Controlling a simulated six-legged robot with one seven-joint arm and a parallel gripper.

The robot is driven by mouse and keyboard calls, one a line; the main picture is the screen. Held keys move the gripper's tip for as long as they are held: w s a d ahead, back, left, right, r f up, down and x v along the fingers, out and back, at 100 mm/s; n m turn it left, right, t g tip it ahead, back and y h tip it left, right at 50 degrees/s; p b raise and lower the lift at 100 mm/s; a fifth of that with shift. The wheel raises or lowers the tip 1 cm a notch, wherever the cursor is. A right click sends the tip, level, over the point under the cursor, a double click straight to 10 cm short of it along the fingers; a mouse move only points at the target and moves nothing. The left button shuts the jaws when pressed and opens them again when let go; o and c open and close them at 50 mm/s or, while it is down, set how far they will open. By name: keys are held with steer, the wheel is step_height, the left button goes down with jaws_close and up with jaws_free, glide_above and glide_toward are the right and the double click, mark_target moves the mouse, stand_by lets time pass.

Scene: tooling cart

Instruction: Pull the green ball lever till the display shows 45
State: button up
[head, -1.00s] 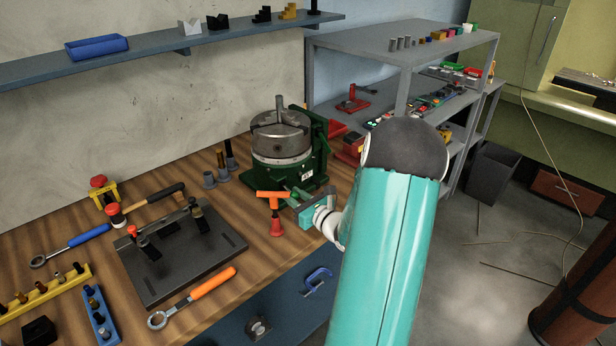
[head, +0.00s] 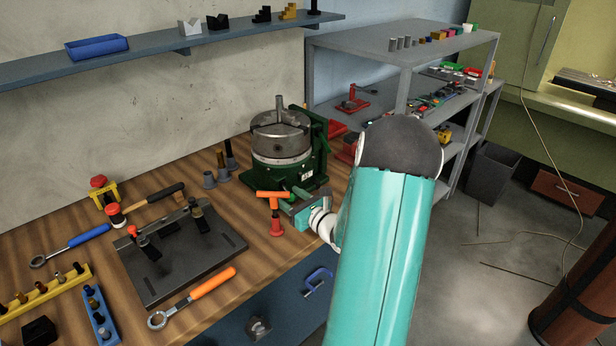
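A round grey chuck (head: 281,135) sits on a dark green base (head: 290,177) on the wooden bench. A small white plate with dark marks shows on the front of the base; I cannot read it. A green rod-like part (head: 301,192), perhaps the lever, sticks out low at the front of the base. Its ball end cannot be told apart from my gripper. My teal gripper (head: 293,204) is at this part, in front of the base. Its fingers are small and partly hidden, so I cannot tell whether they are open or shut on the lever.
An orange T-handled tool (head: 274,196) with a red lower part stands just left of my gripper. A grey shelf (head: 350,42) stands behind right.

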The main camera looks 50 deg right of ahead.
steer(key=shift+s+a, duration=0.15)
steer(key=shift+s, duration=1.65)
steer(key=shift+s+a, duration=0.15)
steer(key=shift+s, duration=1.6)
steer(key=shift+s, duration=0.1)
